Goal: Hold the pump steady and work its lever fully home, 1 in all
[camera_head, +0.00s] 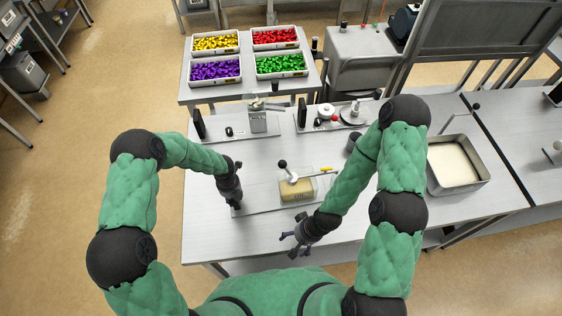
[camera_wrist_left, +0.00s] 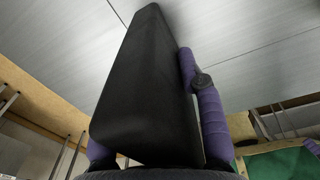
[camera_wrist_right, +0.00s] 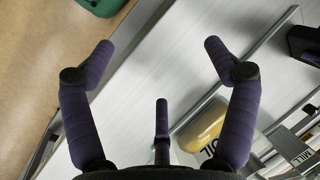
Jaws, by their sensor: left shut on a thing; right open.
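The pump (camera_head: 298,191) has a clear tank of yellowish oil and stands on a flat plate on the near table. Its lever, with a black knob (camera_head: 283,164), sticks up to the left from the pump's top. My left gripper (camera_head: 236,203) is shut on a black upright block (camera_wrist_left: 150,85) at the plate's left end; the block fills the left wrist view. My right gripper (camera_head: 294,239) is open and empty, in front of the pump near the table's front edge. In the right wrist view the yellow tank (camera_wrist_right: 205,124) with its OIL label shows beyond the fingers, apart from them.
Other devices on plates (camera_head: 256,122) (camera_head: 335,120) stand behind the pump. Trays of coloured pieces (camera_head: 215,84) stand on the back table. A metal pan of pale stuff (camera_head: 483,182) sits at right. A dark cylinder (camera_head: 353,141) stands behind my right forearm. The table left of centre front is clear.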

